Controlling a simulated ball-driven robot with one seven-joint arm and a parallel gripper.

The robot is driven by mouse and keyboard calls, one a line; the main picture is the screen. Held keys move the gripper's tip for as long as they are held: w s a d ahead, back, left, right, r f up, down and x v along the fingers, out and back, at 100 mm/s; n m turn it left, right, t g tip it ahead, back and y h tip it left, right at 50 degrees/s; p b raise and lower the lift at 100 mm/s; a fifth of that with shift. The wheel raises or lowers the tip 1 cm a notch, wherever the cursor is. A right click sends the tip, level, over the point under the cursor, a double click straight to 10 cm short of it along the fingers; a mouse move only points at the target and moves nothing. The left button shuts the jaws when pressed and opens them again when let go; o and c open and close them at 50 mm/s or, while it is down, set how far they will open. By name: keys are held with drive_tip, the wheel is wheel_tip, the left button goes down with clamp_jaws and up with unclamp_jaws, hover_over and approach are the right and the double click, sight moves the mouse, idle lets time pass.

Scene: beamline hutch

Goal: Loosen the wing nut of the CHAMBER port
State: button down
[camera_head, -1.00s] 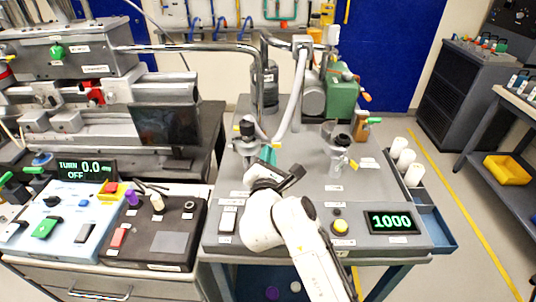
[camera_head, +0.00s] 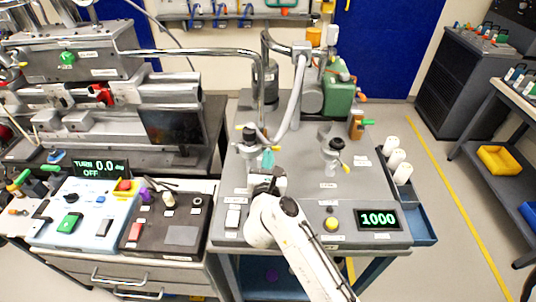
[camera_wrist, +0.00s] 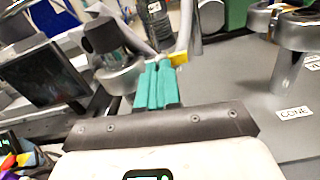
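Two port fittings stand on the grey cart top: a left one (camera_head: 250,137) joined to a pipe and a right one (camera_head: 335,147) with a yellow wing nut (camera_head: 346,168). I cannot read which label says CHAMBER. My gripper (camera_head: 268,158) is just in front of the left fitting, teal fingers pointing at it. In the wrist view, the fingers (camera_wrist: 160,68) are close together with nothing visible between them. The left fitting's metal clamp (camera_wrist: 120,75) and dark knob are left of the fingers. A yellow wing nut (camera_wrist: 180,57) is just right of the fingertips; contact is unclear.
A display reading 1000 (camera_head: 377,219) and a yellow button (camera_head: 332,224) lie at the cart's front right. White cylinders (camera_head: 397,160) stand in a blue side tray. A control panel (camera_head: 165,225) adjoins on the left. Pipes rise behind the left fitting.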

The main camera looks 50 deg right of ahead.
idle(0.4)
drive_tip(key=c, duration=1.6)
unclamp_jaws()
drive_tip(key=b+v, duration=0.2)
drive_tip(key=v, duration=0.8)
drive_tip(key=shift+f, duration=0.1)
drive_tip(key=shift+s+a+b, duration=0.25)
drive_tip(key=shift+a+b, duration=0.05)
